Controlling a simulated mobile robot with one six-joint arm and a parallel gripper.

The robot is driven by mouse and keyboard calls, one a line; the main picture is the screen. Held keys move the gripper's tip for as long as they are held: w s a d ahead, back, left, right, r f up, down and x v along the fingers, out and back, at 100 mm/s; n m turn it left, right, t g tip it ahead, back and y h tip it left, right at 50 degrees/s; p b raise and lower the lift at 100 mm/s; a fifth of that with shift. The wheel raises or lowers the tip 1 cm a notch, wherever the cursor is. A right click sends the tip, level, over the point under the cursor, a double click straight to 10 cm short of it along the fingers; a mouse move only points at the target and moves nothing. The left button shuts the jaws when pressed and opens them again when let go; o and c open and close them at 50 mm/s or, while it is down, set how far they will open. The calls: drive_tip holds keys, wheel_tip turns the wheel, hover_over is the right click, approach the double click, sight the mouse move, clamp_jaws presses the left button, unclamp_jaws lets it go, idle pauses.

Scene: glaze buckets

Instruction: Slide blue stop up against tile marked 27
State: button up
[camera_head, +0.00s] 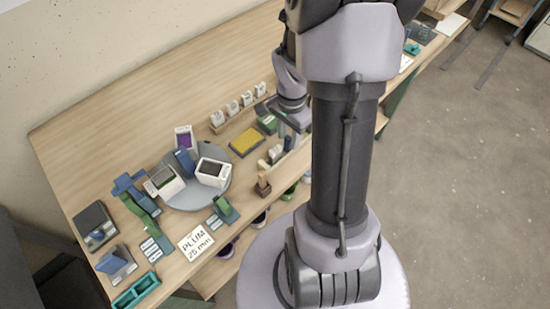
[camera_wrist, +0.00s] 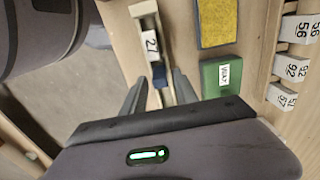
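The tile marked 27 (camera_wrist: 151,44) is white and stands in a narrow wooden rail (camera_wrist: 142,9) in the wrist view. The blue stop (camera_wrist: 159,75) is a small dark blue block in the same rail, just on the gripper side of the tile. I cannot tell if the two touch. My gripper (camera_wrist: 160,78) is open, with one finger on each side of the stop and visible space beside it. In the head view my gripper (camera_head: 292,127) is low over the table by the rail, partly hidden by my arm.
A green box (camera_wrist: 220,77) and a yellow pad (camera_wrist: 217,22) lie right of the rail in the wrist view. Several numbered white tiles (camera_wrist: 297,67) stand farther right. In the head view a grey round tray (camera_head: 196,198) with boxes is at left; the table's back left is clear.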

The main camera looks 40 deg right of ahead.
sight(277, 148)
drive_tip(key=shift+r, duration=0.1)
clamp_jaws()
drive_tip(key=shift+s+a+b, duration=0.15)
drive_tip(key=shift+a+b, duration=0.35)
drive_tip(key=shift+a, duration=1.65)
drive_tip(key=shift+o, duration=0.3)
unclamp_jaws()
wheel_tip(277, 148, up, 7)
drive_tip(key=p, duration=0.6)
drive_tip(key=shift+r, duration=0.15)
drive_tip(key=shift+f, duration=0.2)
